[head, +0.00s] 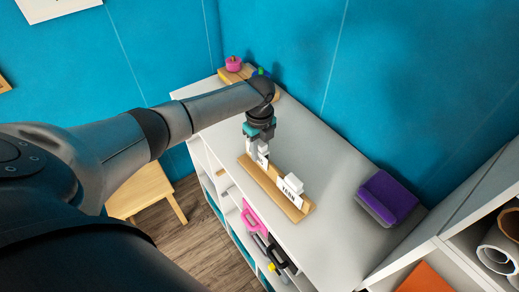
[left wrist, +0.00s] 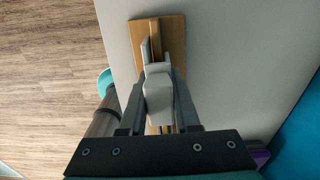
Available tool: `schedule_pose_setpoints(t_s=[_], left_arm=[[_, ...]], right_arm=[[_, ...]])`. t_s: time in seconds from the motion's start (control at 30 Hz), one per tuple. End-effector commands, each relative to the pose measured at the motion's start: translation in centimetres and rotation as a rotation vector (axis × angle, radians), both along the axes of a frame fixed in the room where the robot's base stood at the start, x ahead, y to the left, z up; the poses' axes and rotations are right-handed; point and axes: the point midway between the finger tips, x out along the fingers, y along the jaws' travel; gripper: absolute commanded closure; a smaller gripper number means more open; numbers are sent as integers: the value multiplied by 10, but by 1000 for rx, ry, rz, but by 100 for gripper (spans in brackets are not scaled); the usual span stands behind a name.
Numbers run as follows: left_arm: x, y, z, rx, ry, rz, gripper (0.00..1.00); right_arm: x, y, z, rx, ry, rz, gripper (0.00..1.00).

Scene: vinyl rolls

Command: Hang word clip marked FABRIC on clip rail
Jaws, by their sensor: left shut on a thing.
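The clip rail (head: 272,184) is a wooden strip on a base, lying on the white cabinet top. It also shows below the gripper in the left wrist view (left wrist: 172,35). My left gripper (head: 261,150) is shut on a white word clip (left wrist: 158,95), over the far-left end of the rail. The held clip looks aligned with the rail; I cannot tell whether it touches it. Its word is not readable. Another white clip (head: 291,188) with dark lettering, hard to read, sits on the near-right end of the rail. My right gripper is not in view.
A purple block with a grey base (head: 387,198) lies at the right of the cabinet top (head: 330,165). Small coloured items, one a pink knob (head: 233,64), stand at the back. Blue walls close off the back and right. A wooden stool (head: 140,190) stands on the floor.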

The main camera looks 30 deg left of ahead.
Motion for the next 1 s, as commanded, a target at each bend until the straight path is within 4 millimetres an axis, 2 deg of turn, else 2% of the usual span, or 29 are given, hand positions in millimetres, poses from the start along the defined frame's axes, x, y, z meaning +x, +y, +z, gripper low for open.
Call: schedule_pose_setpoints(t_s=[0.23, 0.53, 0.57, 0.83, 1.0], left_arm=[[0, 0, -14, 1, 2, 0, 100], [0, 0, -15, 0, 1, 0, 100], [0, 0, -15, 0, 1, 0, 67], [0, 0, -15, 0, 1, 0, 37], [0, 0, -15, 0, 1, 0, 35]], right_arm=[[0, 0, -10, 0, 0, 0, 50], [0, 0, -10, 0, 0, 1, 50], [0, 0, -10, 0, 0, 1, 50], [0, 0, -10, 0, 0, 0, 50], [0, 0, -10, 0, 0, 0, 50]])
